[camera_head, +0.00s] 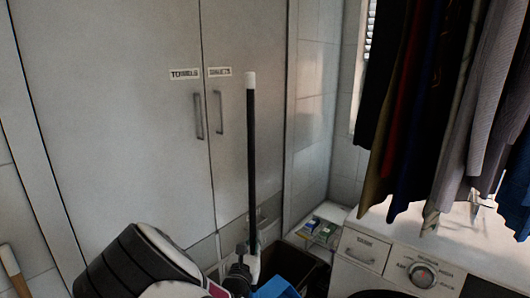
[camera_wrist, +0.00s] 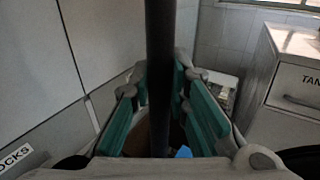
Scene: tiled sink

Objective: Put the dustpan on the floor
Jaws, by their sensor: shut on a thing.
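A long black upright pole with a white tip (camera_head: 251,140) stands in front of the cupboard in the head view; I take it for the dustpan's handle. It runs vertically through the middle of the wrist view (camera_wrist: 160,70). My gripper (camera_wrist: 160,88) has its green-padded fingers on both sides of the pole and is shut on it. In the head view my gripper (camera_head: 243,272) is low at the bottom of the frame. A blue piece (camera_head: 277,287) shows beside it; whether it belongs to the dustpan I cannot tell. The pole's lower end is hidden.
A tall white cupboard (camera_head: 110,110) with two labelled doors stands close behind the pole. A washing machine (camera_head: 400,262) is at the right, under hanging clothes (camera_head: 440,100). Small boxes (camera_head: 318,228) lie in the corner. A dark open space (camera_head: 290,262) is below them.

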